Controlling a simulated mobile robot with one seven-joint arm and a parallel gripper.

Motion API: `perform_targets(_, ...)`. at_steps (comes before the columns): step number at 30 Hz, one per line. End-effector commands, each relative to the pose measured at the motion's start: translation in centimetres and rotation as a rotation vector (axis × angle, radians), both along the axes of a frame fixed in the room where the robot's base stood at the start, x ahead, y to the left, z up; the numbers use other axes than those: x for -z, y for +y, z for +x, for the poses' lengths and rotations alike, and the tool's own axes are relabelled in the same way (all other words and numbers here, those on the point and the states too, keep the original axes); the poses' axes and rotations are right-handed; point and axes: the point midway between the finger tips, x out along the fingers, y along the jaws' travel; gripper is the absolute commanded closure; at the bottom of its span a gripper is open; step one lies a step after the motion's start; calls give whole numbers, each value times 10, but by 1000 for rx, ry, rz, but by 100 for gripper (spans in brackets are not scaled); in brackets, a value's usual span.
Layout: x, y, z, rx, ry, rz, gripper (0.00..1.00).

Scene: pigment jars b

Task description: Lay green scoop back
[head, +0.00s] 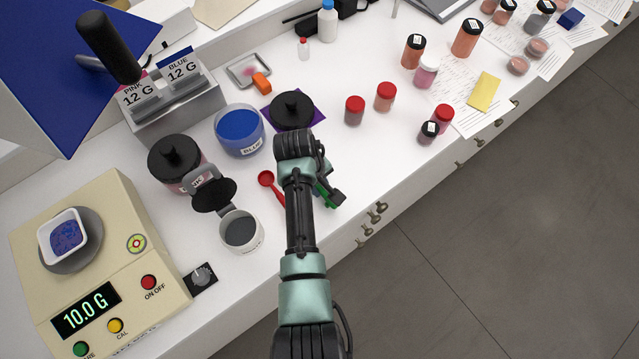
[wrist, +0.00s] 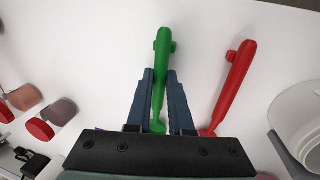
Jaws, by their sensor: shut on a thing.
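My gripper (wrist: 160,80) is shut on the green scoop (wrist: 162,48), whose handle runs between the two fingers in the wrist view. In the head view only a bit of the green scoop (head: 326,194) shows beside my wrist, and my arm hides the rest. The scoop is over or on the white counter; I cannot tell whether it touches it. A red scoop (wrist: 235,80) lies to the right of it in the wrist view, tilted and apart from my fingers. In the head view the red scoop (head: 269,184) lies just left of my arm.
An open blue jar (head: 238,132), a black lid (head: 292,110) on a purple mat, and a pink-labelled jar (head: 172,158) stand left of my gripper. A scale (head: 120,240) reads 10.0 G. Red-lidded jars (head: 354,110) stand beyond.

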Motion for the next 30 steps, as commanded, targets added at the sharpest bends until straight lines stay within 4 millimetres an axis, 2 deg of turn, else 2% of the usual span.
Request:
perform_targets(5,3,0,0,0,0,0,100)
perform_targets(6,2,0,0,0,0,0,75)
perform_targets(11,2,0,0,0,0,0,46)
perform_targets(22,-1,0,0,0,0,0,46)
perform_targets(30,-22,0,0,0,0,0,46)
